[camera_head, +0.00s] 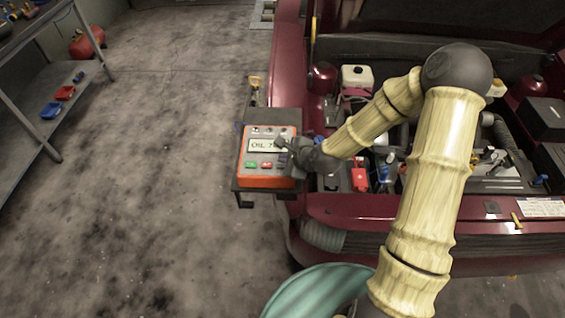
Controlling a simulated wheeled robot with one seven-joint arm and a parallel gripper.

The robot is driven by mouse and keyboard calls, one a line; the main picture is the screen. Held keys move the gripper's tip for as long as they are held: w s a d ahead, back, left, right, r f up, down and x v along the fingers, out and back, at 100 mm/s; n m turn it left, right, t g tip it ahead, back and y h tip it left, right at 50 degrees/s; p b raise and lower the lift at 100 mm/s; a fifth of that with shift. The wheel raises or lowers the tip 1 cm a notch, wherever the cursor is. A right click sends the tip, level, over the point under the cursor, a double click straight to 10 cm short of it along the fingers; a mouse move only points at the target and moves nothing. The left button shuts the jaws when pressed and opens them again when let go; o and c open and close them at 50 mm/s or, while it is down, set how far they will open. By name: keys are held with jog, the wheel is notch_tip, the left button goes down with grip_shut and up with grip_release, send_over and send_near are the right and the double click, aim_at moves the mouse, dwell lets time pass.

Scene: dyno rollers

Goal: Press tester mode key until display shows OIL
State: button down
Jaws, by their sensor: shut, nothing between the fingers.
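The tester (267,181) is an orange and grey box on a dark bracket shelf at the car's front left corner. Its display (262,146) shows "OIL 7" with the rest of the reading hidden by my gripper. Which one is the mode key I cannot read. My gripper (283,147) is shut and empty, over the right end of the display. Whether it touches the tester I cannot tell.
The maroon car's open engine bay (359,180) lies right of the tester, with a white-capped reservoir (357,78) behind. A metal shelf (62,90) is at the far left. The floor between is clear.

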notch_tip(320, 180, up, 5)
jog(key=p, duration=0.4)
dwell(0.4)
dwell(0.7)
jog(key=s+d+r+n+g+h, duration=0.2)
jog(key=s+d+r+n, duration=0.4)
jog(key=s+n, duration=0.3)
jog(key=s+d+r+n+g+h, duration=0.2)
jog(key=s+d+r+n+h, duration=0.2)
jog(key=s+d+n, duration=0.4)
jog(key=shift+s+d+r+n, duration=0.35)
jog(key=shift+s+r+n, duration=0.1)
jog(key=shift+r+n, duration=0.5)
jog(key=shift+w+f, duration=0.1)
